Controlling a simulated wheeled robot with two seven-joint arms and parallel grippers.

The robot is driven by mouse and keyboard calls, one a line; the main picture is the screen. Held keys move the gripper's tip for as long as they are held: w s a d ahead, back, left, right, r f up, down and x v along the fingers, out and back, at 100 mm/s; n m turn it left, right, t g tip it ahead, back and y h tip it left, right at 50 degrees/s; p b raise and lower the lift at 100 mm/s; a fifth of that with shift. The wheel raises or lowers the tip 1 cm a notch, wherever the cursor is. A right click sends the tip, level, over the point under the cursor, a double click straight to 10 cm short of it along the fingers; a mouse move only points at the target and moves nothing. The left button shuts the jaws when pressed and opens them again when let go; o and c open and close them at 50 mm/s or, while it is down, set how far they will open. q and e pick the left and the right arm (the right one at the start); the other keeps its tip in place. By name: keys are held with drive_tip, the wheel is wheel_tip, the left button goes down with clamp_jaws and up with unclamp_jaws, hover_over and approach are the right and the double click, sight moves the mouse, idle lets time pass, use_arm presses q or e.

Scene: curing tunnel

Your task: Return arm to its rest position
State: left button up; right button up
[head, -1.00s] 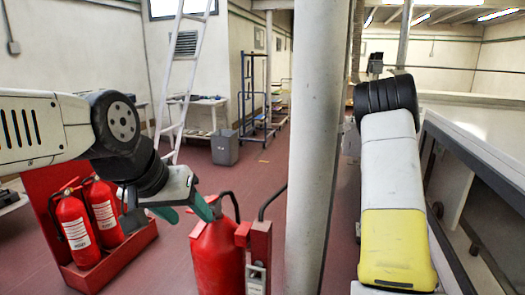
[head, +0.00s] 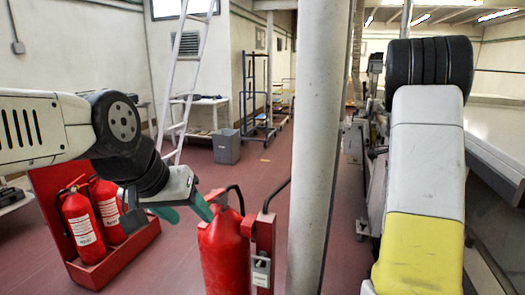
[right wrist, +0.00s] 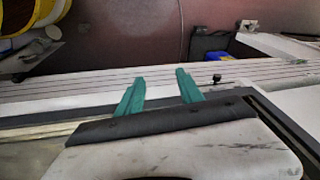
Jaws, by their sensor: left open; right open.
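My left gripper (head: 187,212) is in the head view, open and empty, with teal fingers just left of the top of a large red fire extinguisher (head: 221,255). I cannot tell whether they touch it. My right arm (head: 423,165), grey and yellow, stands at the right of the head view; its gripper is out of that view. In the right wrist view my right gripper (right wrist: 158,92) is open, its two teal fingers apart with nothing between them.
A pale column (head: 316,150) stands between my arms. Two smaller extinguishers (head: 82,218) stand in a red tray (head: 120,256) at left. A grey bin (head: 227,146), a ladder (head: 181,80) and a blue trolley (head: 257,100) are farther back. Red floor lies open between them.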

drive_tip(key=s+a+r+n+t+y, duration=0.1)
drive_tip(key=s+a+r+n+y, duration=0.1)
drive_tip(key=s+a+r+n, duration=0.45)
drive_tip(key=s+a+r+n+t+y, duration=0.1)
drive_tip(key=s+a+r+n, duration=0.15)
drive_tip(key=s+a, duration=0.55)
drive_tip(key=s+a+r+n+t+y, duration=0.2)
drive_tip(key=s+a+r+n, duration=0.25)
drive_tip(key=a, duration=0.55)
drive_tip(key=s+a+f+n, duration=0.1)
drive_tip(key=s+a+n, duration=0.3)
drive_tip(key=s+n, duration=0.2)
drive_tip(key=shift+s+a+f+t, duration=0.3)
drive_tip(key=shift+s+a, duration=0.05)
drive_tip(key=shift+s, duration=0.45)
idle(1.6)
